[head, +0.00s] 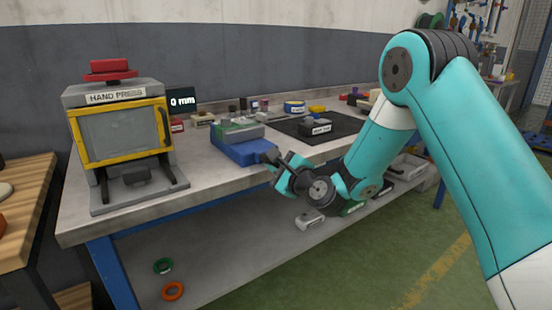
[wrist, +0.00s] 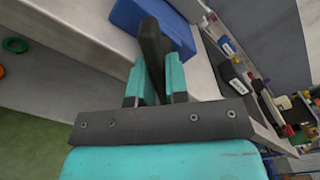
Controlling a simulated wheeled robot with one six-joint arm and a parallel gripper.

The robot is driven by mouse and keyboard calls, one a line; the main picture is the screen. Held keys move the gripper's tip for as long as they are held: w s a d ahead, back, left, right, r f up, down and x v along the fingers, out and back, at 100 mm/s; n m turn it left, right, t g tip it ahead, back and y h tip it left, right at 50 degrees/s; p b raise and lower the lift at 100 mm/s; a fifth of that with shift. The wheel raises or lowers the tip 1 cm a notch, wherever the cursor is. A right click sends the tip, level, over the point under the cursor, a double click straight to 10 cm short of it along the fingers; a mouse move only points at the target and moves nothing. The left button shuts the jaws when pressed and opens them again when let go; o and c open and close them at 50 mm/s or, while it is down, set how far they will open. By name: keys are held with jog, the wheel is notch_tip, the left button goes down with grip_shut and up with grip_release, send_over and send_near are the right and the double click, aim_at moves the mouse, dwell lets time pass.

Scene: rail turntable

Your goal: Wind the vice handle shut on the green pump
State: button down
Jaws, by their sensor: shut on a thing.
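The blue vice (head: 242,152) sits on the workbench near its front edge, with grey jaws on top. A green part (head: 231,124), which looks like the green pump, shows at the jaws; I cannot tell how tightly they close on it. The dark vice handle (head: 269,156) sticks out at the front of the vice. My gripper (head: 281,174) is shut on it. In the wrist view the handle (wrist: 151,42) stands between the two teal fingers of my gripper (wrist: 155,78), with the blue vice (wrist: 172,22) behind it. The pump is hidden there.
A hand press (head: 120,130) with a yellow-framed window stands at the left of the bench (head: 190,190). A display (head: 182,101) reads "0 mm". A dark mat (head: 345,130) bears a black labelled block (head: 316,128). Green and orange rings (head: 163,266) lie on the lower shelf.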

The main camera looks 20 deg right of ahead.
jog(key=shift+f+m+p, duration=0.15)
jog(key=shift+m+p, duration=0.15)
jog(key=shift+m, duration=0.3)
jog(key=c, duration=1.1)
grip_release()
jog(key=shift+b+v, duration=8.8)
jog(key=shift+b, duration=0.65)
